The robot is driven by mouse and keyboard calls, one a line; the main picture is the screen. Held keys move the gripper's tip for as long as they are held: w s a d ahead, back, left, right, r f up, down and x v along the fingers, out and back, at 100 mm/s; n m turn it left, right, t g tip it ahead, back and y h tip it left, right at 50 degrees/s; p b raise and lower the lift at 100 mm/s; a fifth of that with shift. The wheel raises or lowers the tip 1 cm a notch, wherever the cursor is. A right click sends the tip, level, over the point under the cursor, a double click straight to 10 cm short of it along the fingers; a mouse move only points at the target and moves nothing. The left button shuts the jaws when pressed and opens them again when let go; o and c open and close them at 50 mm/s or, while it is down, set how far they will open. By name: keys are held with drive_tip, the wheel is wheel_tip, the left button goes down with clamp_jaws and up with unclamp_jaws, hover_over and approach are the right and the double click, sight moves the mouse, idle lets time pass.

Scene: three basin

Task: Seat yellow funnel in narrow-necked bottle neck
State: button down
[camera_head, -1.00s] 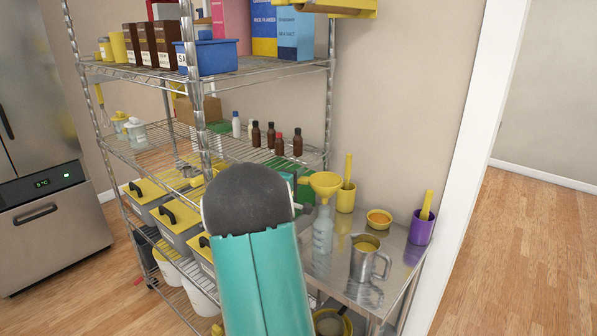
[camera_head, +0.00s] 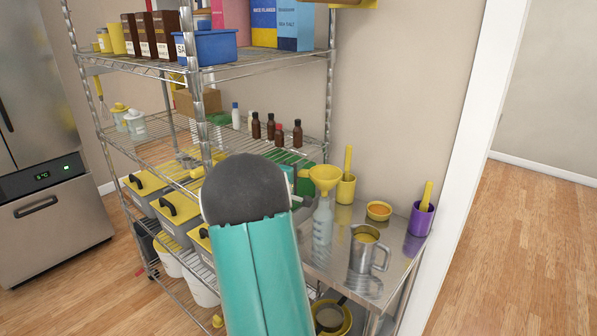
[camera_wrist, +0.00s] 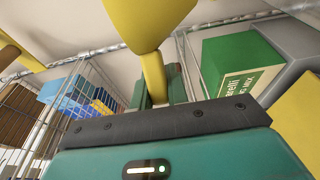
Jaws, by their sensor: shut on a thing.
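The yellow funnel (camera_head: 325,177) is upright directly over the narrow-necked bottle (camera_head: 322,225), a clear bottle standing on the metal side table. Its spout meets or lines up with the bottle's mouth; I cannot tell how far it is inside. In the wrist view the funnel (camera_wrist: 150,22) fills the top middle, with its yellow stem running down between my fingers. My gripper (camera_wrist: 160,84) is shut on that stem. In the head view my arm hides most of the gripper, which is just left of the funnel. The bottle does not show in the wrist view.
A metal jug (camera_head: 362,250) stands right of the bottle. Behind are a yellow cup (camera_head: 346,190), a small orange-filled bowl (camera_head: 379,211) and a purple cup (camera_head: 420,219). A wire shelf (camera_head: 150,140) with bottles and bins stands close on the left.

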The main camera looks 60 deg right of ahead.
drive_tip(key=shift+f, duration=0.15)
drive_tip(key=shift+f, duration=1.35)
drive_tip(key=shift+f, duration=0.15)
drive_tip(key=shift+f, duration=0.5)
idle(0.4)
drive_tip(key=c, duration=1.3)
unclamp_jaws()
drive_tip(key=s+a, duration=0.1)
drive_tip(key=a, duration=1.2)
drive_tip(key=shift+a, duration=0.4)
